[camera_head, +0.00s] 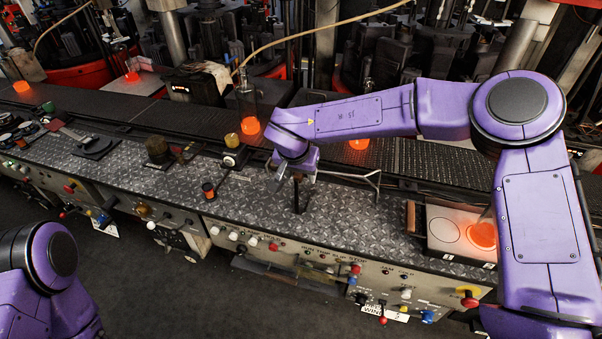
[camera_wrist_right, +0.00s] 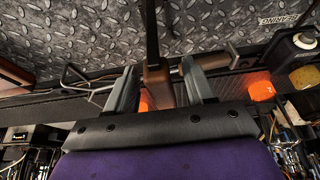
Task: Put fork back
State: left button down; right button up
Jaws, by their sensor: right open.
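My right gripper (camera_head: 296,168) is open and points down over the metal deck, near its middle. In the right wrist view its two grey fingers (camera_wrist_right: 165,88) stand apart on either side of a brown, wood-like handle (camera_wrist_right: 155,82). A dark bar (camera_wrist_right: 151,28) runs from this handle to the top of that view; this looks like the fork. In the head view a thin dark bar (camera_head: 297,197) shows below the gripper; the rest is hidden by the hand. A bent wire rack (camera_head: 362,180) stands just right of the gripper. My left gripper is out of view.
A conveyor (camera_head: 190,120) runs behind the tread-plate deck (camera_head: 345,218).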

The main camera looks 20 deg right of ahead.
jog(key=b+v, duration=0.1)
jog(key=v, duration=1)
jog(key=shift+s+r, duration=0.2)
jog(key=shift+r, duration=0.15)
jog(key=shift+a, duration=0.15)
